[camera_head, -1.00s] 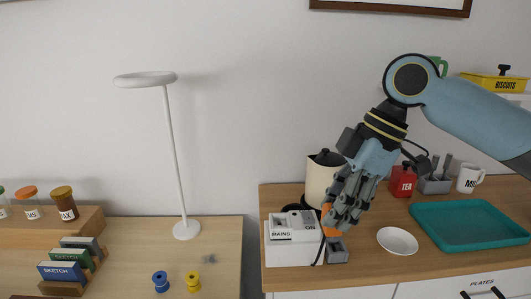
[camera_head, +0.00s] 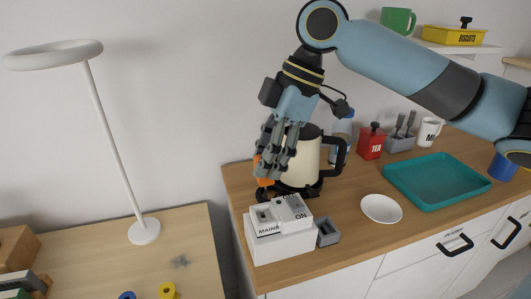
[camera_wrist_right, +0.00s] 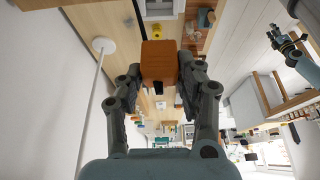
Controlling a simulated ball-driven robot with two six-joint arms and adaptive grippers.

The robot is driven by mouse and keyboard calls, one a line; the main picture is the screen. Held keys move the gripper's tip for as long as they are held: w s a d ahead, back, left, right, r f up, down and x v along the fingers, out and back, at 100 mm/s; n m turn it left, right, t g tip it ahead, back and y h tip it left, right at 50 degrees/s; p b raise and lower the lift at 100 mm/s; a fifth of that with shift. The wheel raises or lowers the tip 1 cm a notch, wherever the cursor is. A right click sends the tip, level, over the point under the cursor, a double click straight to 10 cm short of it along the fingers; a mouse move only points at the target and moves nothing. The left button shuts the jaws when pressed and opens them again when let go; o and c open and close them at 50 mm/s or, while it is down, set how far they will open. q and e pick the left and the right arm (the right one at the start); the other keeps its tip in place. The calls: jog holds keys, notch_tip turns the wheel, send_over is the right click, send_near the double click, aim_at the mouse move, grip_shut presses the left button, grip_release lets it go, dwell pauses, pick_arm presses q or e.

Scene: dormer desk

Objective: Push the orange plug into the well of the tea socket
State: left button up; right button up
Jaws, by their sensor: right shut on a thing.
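My right gripper (camera_head: 266,158) is shut on the orange plug (camera_head: 261,170) and holds it upright-looking above the rear left of the white mains box. The plug also shows between the fingertips in the right wrist view (camera_wrist_right: 158,65). The white box (camera_head: 282,248), marked MAINS and ON, has a dark-edged recess (camera_head: 263,216) on top. A small grey block (camera_head: 327,233) with an open well stands at its right side. I cannot read which of these is the tea socket. A dark gripper, seemingly my left, shows in the right wrist view (camera_wrist_right: 286,44); its jaw state is unclear.
A cream kettle (camera_head: 302,165) stands close right of the gripper, behind the box. A white bowl (camera_head: 381,208), teal tray (camera_head: 440,182) and red tea tin (camera_head: 371,142) lie farther right. A lamp (camera_head: 143,231) stands on the lower desk at left.

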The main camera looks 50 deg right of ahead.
aim_at(267, 183)
jog(key=shift+f+b, duration=0.65)
jog(key=shift+f, duration=0.2)
notch_tip(267, 183, down, 3)
jog(key=shift+r+b, duration=0.15)
jog(key=shift+b, duration=0.7)
jog(key=shift+f+b, duration=0.4)
jog(key=shift+f, duration=0.3)
pick_arm(q)
jog(key=f, duration=0.1)
jog(key=w+f, duration=0.1)
jog(key=f, duration=0.1)
jog(key=shift+w+f, duration=0.2)
jog(key=shift+w, duration=0.2)
jog(key=shift+r+p, duration=0.8)
jog(key=shift+f+b, duration=1.25)
pick_arm(e)
jog(key=shift+f, duration=2.05)
jog(key=o, duration=1.2)
pick_arm(q)
jog(key=shift+s+a, duration=0.1)
pick_arm(e)
jog(key=shift+r, duration=0.1)
